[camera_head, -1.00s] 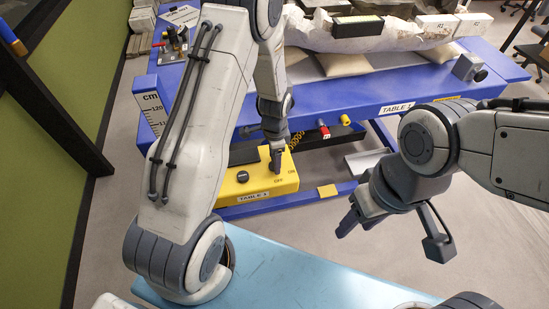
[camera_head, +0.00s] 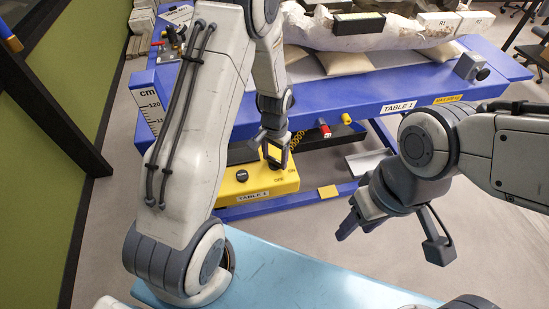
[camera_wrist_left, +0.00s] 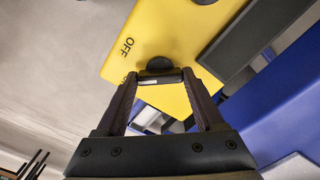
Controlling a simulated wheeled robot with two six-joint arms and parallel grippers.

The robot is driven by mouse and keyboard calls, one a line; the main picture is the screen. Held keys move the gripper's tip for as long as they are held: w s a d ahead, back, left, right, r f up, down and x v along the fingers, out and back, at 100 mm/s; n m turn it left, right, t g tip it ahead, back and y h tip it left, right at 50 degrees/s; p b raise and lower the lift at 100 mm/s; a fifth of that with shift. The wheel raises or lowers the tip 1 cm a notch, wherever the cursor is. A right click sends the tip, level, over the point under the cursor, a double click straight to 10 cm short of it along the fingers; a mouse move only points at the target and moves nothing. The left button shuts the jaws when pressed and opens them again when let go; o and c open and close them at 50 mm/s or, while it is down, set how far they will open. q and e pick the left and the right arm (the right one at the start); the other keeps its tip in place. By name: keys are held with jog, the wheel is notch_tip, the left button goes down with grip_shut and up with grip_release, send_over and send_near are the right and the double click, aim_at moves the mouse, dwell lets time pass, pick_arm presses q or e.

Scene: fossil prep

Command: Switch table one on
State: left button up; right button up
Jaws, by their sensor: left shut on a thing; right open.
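The yellow control box (camera_head: 225,187), labelled TABLE 1, sits low in front of the blue table (camera_head: 350,97). Its top carries OFF and ON marks. My left gripper (camera_head: 276,160) is over the box's right part, pointing down. In the left wrist view, its fingers (camera_wrist_left: 160,76) are shut on a dark switch handle (camera_wrist_left: 158,66) on the yellow box (camera_wrist_left: 175,35), beside the OFF mark. The fingers partly hide the handle, so I cannot tell which mark it points to. My right gripper (camera_head: 358,222) is open and empty, off to the right in free air.
A round black knob (camera_head: 242,175) sits on the box left of the gripper. A red part (camera_head: 325,131) is on the black unit behind. A grey tray (camera_head: 367,162) lies to the right.

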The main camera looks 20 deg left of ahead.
aim_at(275, 159)
pick_arm(q)
jog(key=shift+n, duration=1.8)
jog(key=o, duration=1.4)
notch_tip(275, 159, up, 10)
jog(key=shift+r+b, duration=0.25)
jog(key=shift+b, duration=1)
jog(key=s+d+r+m+b, duration=0.1)
jog(key=s+d+r+m, duration=0.35)
jog(key=s+d, duration=0.65)
jog(key=s+d+m, duration=0.1)
jog(key=s, duration=0.3)
jog(key=s+d+r+m, duration=0.1)
jog(key=s, duration=0.3)
jog(key=s+d+r+m+h, duration=0.1)
jog(key=s, duration=0.3)
jog(key=shift+s+b, duration=0.35)
jog(key=shift+b, duration=0.05)
